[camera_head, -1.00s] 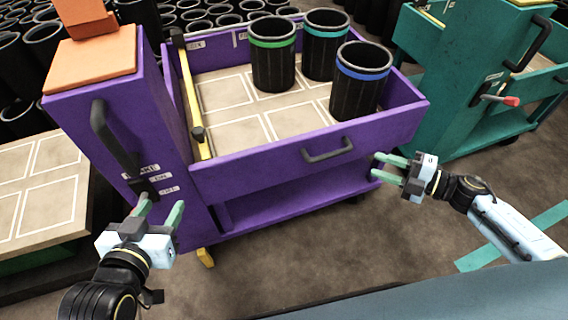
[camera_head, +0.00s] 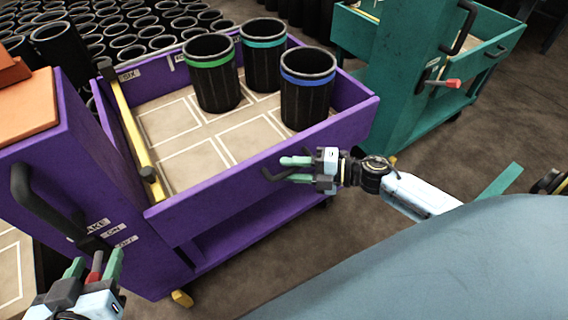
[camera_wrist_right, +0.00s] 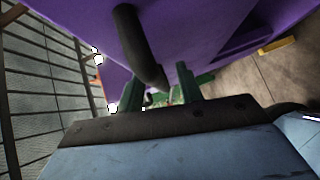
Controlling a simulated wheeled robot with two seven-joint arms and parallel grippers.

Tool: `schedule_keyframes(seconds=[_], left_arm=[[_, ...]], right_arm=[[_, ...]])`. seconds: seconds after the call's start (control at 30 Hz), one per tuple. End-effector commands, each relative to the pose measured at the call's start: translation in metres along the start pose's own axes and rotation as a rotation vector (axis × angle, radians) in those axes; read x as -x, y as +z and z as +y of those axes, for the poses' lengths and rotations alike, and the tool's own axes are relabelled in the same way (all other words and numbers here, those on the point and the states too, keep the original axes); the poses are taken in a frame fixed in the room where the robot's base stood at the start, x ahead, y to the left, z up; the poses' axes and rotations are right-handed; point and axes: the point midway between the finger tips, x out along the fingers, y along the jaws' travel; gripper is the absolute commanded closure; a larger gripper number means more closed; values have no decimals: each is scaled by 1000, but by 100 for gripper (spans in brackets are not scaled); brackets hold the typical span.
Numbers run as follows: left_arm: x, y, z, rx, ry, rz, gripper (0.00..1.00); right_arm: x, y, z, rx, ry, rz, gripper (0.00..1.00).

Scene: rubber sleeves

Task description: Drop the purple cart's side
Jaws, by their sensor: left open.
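The purple cart (camera_head: 200,255) fills the left and middle of the head view. Its near side panel (camera_head: 245,180) stands upright and carries a black handle (camera_head: 270,173). My right gripper (camera_head: 285,169) is at this handle, fingers apart. In the right wrist view, the handle (camera_wrist_right: 135,40) reaches down between the fingers (camera_wrist_right: 160,92), with gaps visible. My left gripper (camera_head: 95,264) is open at the cart's end post, with a red-tipped lever (camera_head: 96,266) between its fingers. Labels beside it read "BRAKE", "ON" and "OFF", partly hidden.
Three black sleeves with green (camera_head: 211,75), teal (camera_head: 263,55) and blue (camera_head: 307,88) bands stand in the cart. A yellow bar (camera_head: 133,130) runs along its left inside. A teal cart (camera_head: 400,75) stands behind right. Many black sleeves (camera_head: 130,40) fill the back left.

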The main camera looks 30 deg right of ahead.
Motion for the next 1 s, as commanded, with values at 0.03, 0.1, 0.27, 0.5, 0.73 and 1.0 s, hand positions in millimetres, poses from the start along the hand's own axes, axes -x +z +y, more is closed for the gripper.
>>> schedule_keyframes(seconds=[0.03,0.1,0.27,0.5,0.73,1.0], left_arm=[[0,0,0,0,0,1,51],[0,0,0,0,0,2,51],[0,0,0,0,0,3,51],[0,-1,0,0,1,4,51],[0,-1,1,0,1,5,51],[-1,-2,1,1,2,13,51]], right_arm=[[-2,-1,0,0,1,-2,64],[-2,-1,0,0,0,-3,64],[-3,-1,0,0,0,-4,64],[-3,-1,0,0,0,-3,84],[-3,-1,0,0,0,-3,100],[-2,-1,-1,2,3,-3,100]])
